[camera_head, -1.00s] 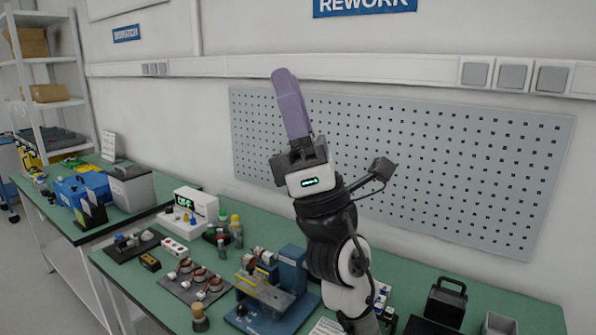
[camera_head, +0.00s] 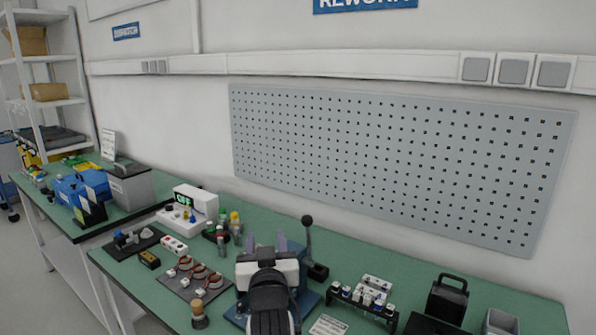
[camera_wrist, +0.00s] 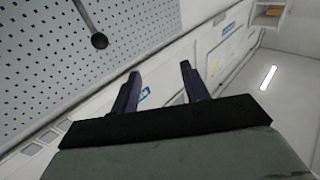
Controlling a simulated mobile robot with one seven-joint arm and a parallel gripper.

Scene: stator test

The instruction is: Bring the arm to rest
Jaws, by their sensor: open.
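My gripper (camera_head: 266,244) is low over the green bench in the head view, in front of the blue press-like fixture (camera_head: 308,299), which it partly hides. Its two purple fingers point away from the camera and stand apart with nothing between them. In the wrist view my gripper (camera_wrist: 160,88) also shows its two dark fingers spread and empty, with the wall and ceiling beyond. The fixture's lever with a black knob (camera_head: 307,221) rises just right of the fingers; the knob (camera_wrist: 99,41) also shows at upper left in the wrist view.
A plate with several copper-wound parts (camera_head: 197,273) lies left of my gripper. A rack of small items (camera_head: 364,295) and a black box with a handle (camera_head: 447,299) stand to the right. A pegboard (camera_head: 400,160) covers the wall behind. The air above the bench is free.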

